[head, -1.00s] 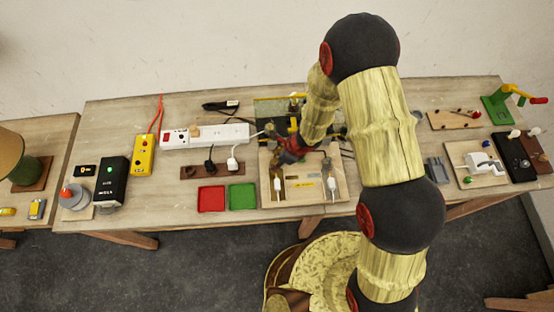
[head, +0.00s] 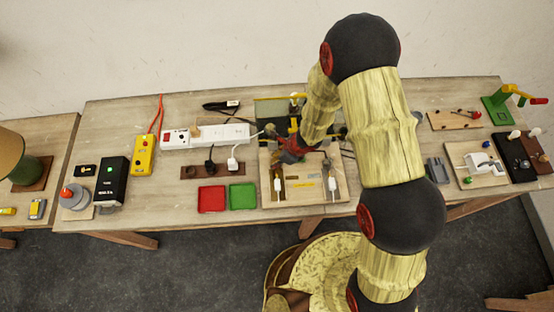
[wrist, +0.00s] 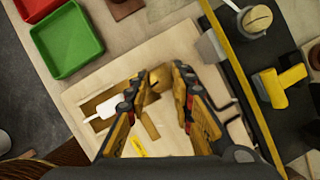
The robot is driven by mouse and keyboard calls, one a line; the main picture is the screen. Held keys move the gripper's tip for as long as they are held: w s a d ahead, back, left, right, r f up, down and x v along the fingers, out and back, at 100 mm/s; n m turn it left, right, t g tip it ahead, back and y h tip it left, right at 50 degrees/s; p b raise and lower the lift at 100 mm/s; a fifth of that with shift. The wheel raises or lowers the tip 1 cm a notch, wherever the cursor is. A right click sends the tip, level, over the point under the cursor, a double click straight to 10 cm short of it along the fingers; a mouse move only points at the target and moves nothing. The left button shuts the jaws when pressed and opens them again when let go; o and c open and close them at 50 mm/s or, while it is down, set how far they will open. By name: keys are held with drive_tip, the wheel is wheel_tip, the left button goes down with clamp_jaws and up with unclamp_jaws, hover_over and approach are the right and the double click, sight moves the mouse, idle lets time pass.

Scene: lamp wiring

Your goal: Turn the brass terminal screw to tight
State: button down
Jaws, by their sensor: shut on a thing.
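The brass terminal screw (wrist: 158,77) is a rounded brass knob on the pale wooden wiring board (wrist: 180,45), seen between my fingers in the wrist view. My gripper (wrist: 160,80) is shut on it, one finger on each side. The screw's slot and how far it is turned cannot be made out. In the head view my gripper (head: 291,152) is over the upper left part of the wiring board (head: 310,198), and it and my arm hide the screw there.
A red tray (head: 212,199) and a green tray (head: 243,196) lie left of the board. A white power strip (head: 222,136) with plugs is behind them. White connectors (head: 278,184) (head: 331,184) sit on the board's front. A dark panel with yellow fittings (wrist: 270,90) stands close beside my gripper.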

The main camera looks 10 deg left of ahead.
drive_tip(key=shift+f+m+b, duration=0.2)
drive_tip(key=shift+m+b, duration=0.2)
drive_tip(key=shift+b, duration=0.85)
drive_tip(key=shift+r+m+t+b, duration=0.15)
drive_tip(key=shift+m+t+b, duration=0.2)
drive_tip(key=shift+b, duration=0.35)
drive_tip(key=c, duration=1.5)
unclamp_jaws()
drive_tip(key=shift+c, duration=0.2)
drive_tip(key=shift+r, duration=0.15)
drive_tip(key=v, duration=1.1)
drive_tip(key=shift+r, duration=0.35)
drive_tip(key=shift+d, duration=0.1)
